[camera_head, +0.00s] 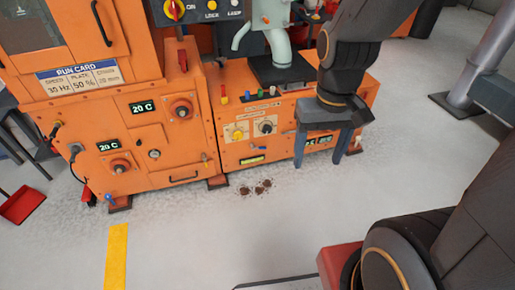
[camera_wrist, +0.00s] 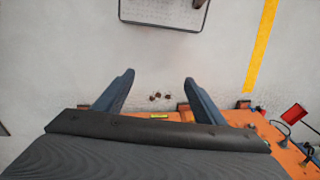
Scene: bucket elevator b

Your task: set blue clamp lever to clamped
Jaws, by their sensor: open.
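A small blue-ended lever or knob (camera_head: 108,198) shows at the lower left foot of the orange machine (camera_head: 150,185). I cannot tell whether it is the clamp lever or how it is set. Another small blue peg (camera_head: 247,96) stands among coloured pegs on the lower orange cabinet. My gripper (camera_head: 318,160) points down in front of that cabinet's right part, well to the right of the lower-left lever. Its two blue-grey fingers are apart and nothing is between them. In the wrist view my gripper (camera_wrist: 160,80) is open over bare floor; no blue lever is clear there.
Brown crumbs (camera_head: 256,188) lie on the floor before the cabinet. A yellow floor stripe (camera_head: 117,255) runs at the lower left. A red dustpan-like tray (camera_head: 20,205) lies at the far left. A dark-edged mesh panel (camera_wrist: 165,12) shows in the wrist view. The floor in front is mostly clear.

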